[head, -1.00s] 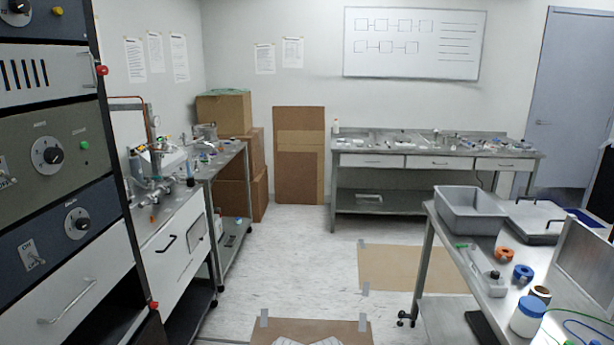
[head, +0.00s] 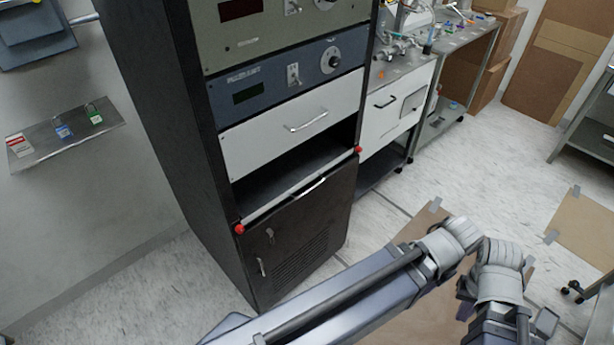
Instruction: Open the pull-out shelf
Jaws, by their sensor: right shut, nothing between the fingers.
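The pull-out shelf (head: 275,203) is in the tall black rack, in the open bay below a white drawer. Its front edge has a curved metal handle (head: 314,187) and a red knob at each end, the left one (head: 239,229) and the right one (head: 358,150). The shelf sits in the rack, its front about level with the rack's face. My right gripper (head: 505,332) is at the bottom right edge, beyond the bent grey arm, mostly cut off by the frame. It is shut and empty, well apart from the shelf. My left gripper is out of view.
The white drawer (head: 290,125) above has its own handle. A black vented door (head: 295,240) is below. A wall ledge (head: 65,130) with small padlocks is at left. A white cabinet (head: 395,110) stands right of the rack.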

